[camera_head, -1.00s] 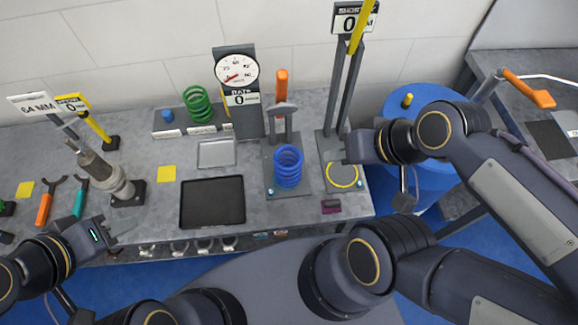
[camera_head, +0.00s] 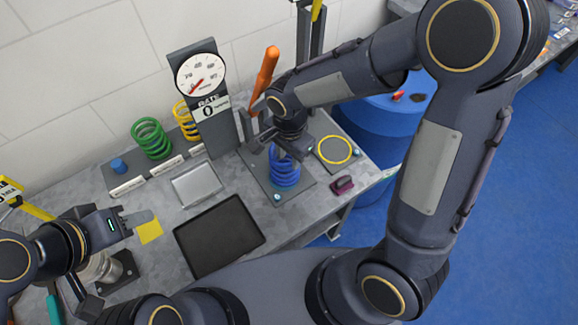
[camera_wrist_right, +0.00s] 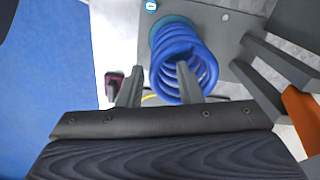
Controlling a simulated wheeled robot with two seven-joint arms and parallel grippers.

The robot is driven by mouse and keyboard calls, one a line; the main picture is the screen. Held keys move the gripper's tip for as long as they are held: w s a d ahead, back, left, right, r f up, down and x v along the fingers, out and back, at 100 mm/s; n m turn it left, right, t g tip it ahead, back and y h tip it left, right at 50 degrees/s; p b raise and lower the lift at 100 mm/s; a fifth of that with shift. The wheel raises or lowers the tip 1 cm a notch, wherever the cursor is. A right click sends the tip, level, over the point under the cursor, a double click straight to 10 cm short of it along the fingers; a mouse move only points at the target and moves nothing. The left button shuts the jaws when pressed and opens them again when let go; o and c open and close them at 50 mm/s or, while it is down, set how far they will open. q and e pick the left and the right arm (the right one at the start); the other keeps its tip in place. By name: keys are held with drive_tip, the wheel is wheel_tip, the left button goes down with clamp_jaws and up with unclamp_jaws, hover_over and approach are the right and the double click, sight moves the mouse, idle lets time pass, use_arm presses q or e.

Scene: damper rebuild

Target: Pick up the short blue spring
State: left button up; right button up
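The blue spring (camera_head: 284,168) stands upright on the grey base plate of the dial tester. In the right wrist view the spring (camera_wrist_right: 180,58) shows as several thick blue coils. My right gripper (camera_head: 290,147) is at the top of the spring in the head view. In the right wrist view its two fingers (camera_wrist_right: 160,70) are apart; one overlaps the coils and the other is left of them. I cannot tell whether they touch the spring. My left gripper (camera_head: 138,219) is far to the left, over the bench near a yellow square; its opening is unclear.
The dial gauge (camera_head: 201,75) and an orange handle (camera_head: 265,72) stand behind the spring. Green (camera_head: 151,138) and yellow (camera_head: 185,120) springs stand on a rack. A black tray (camera_head: 218,236) lies in front. A dark purple block (camera_head: 342,185) is to the right.

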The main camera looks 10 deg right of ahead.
drive_tip(key=f, duration=0.1)
hover_over(293, 183)
drive_tip(key=f, duration=0.6)
drive_tip(key=shift+w+d+f+p, duration=0.1)
drive_tip(key=shift+w+f+p, duration=0.15)
drive_tip(key=shift+f+p, duration=0.1)
drive_tip(key=shift+f, duration=0.3)
drive_tip(key=shift+c, duration=0.2)
clamp_jaws()
